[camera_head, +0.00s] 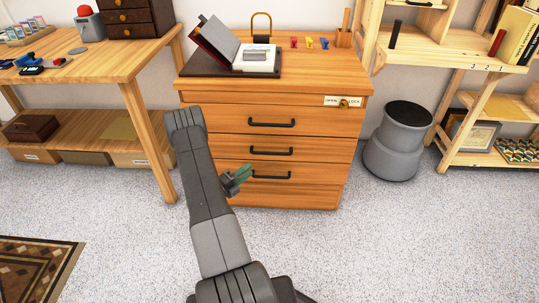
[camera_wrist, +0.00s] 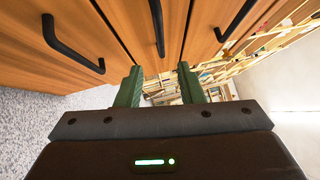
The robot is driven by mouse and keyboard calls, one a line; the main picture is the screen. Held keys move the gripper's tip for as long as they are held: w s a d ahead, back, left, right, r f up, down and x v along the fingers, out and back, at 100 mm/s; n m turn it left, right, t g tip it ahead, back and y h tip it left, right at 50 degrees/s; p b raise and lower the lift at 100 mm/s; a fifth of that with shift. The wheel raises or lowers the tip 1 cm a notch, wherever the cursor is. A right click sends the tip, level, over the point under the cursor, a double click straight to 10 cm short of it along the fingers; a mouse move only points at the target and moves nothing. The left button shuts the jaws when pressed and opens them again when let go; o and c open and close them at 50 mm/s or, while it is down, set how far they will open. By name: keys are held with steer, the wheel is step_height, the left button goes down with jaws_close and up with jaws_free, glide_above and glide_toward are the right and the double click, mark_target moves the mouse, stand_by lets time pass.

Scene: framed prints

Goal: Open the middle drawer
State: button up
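The wooden drawer cabinet (camera_head: 225,140) has three drawer fronts with black bar handles, all looking flush and shut. The middle drawer's handle (camera_head: 271,152) lies between the top handle (camera_head: 271,123) and the bottom handle (camera_head: 271,176). My gripper (camera_head: 246,174), with green fingers, is in front of the lower drawers, left of the handles. In the wrist view, turned sideways, my gripper (camera_wrist: 159,84) is open and empty. The middle handle (camera_wrist: 158,30) shows beyond the gap between the fingers, apart from them. The bottom handle (camera_wrist: 70,48) is at the left.
A brass knob sits on an OPEN/LOCK plate (camera_head: 344,102) at the cabinet's upper right; its setting is unclear. A book stand and padlock (camera_head: 261,32) stand on top. A wooden table (camera_head: 100,65) is left, a grey bin (camera_head: 398,142) right. The floor in front is clear.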

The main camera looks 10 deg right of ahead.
steer(key=b+x, duration=0.2)
steer(key=x, duration=1)
steer(key=shift+s+d+f, duration=0.1)
jaws_close()
